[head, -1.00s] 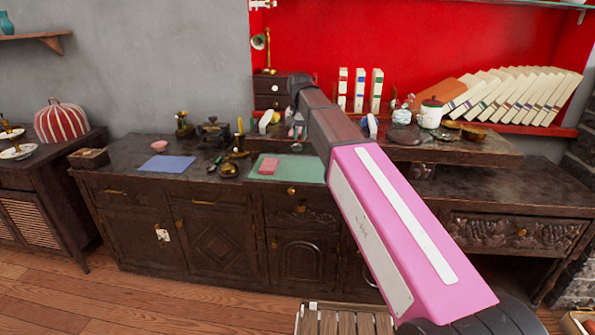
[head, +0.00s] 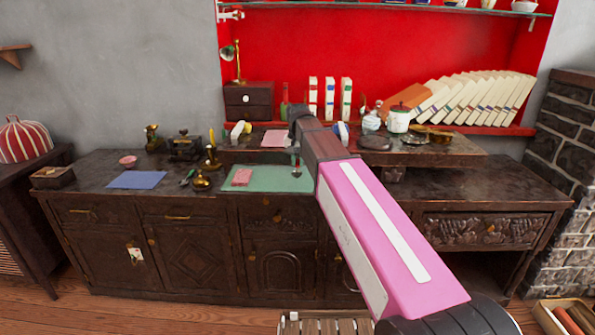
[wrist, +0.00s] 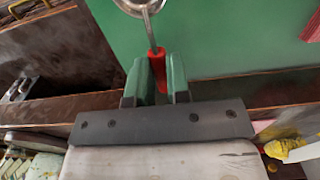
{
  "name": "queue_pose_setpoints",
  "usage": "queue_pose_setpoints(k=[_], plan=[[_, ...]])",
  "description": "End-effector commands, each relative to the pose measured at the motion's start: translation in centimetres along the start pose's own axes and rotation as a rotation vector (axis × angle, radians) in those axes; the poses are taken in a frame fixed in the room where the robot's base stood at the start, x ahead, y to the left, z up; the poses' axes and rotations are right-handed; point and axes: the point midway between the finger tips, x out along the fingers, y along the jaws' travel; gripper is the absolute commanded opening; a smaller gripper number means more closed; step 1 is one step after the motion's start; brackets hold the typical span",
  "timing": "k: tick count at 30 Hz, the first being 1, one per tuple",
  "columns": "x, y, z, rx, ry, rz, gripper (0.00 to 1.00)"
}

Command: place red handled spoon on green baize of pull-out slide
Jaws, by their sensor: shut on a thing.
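The red handled spoon has its red handle (wrist: 157,62) between my gripper's green fingers in the wrist view. Its metal bowl (wrist: 140,5) is at the top edge, partly cut off. My gripper (wrist: 160,82) is shut on the handle. The green baize (wrist: 225,35) lies beyond the fingers in the wrist view. In the head view, the baize (head: 275,181) is a green panel on the dark desk, and the small spoon (head: 297,171) hangs in front of it. I cannot tell whether the spoon touches the baize.
A pink block (head: 242,177) lies on the left part of the baize. A brass pot (head: 201,182) and a blue sheet (head: 137,180) are to its left. A raised shelf (head: 440,152) with jars and books stands behind. Bare desk top lies to the right.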

Motion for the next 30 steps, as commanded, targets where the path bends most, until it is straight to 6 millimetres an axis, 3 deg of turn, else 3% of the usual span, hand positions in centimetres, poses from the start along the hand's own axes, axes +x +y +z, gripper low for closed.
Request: queue_pose_setpoints(k=[10, 22, 23, 24, 25, 30], plan=[[3.7, 0.0, 0.1, 0.000, -0.001, 0.000, 0.00], [4.2, 0.0, 0.0, 0.000, -0.001, 0.000, 0.00], [4.2, 0.0, 0.0, 0.000, 0.000, 0.000, 0.23], [4.2, 0.0, 0.0, 0.000, 0.000, 0.000, 0.36], [4.2, 0.0, 0.0, 0.000, 0.000, 0.000, 0.42], [4.1, 0.0, 0.0, 0.000, 0.000, 0.000, 0.42]])
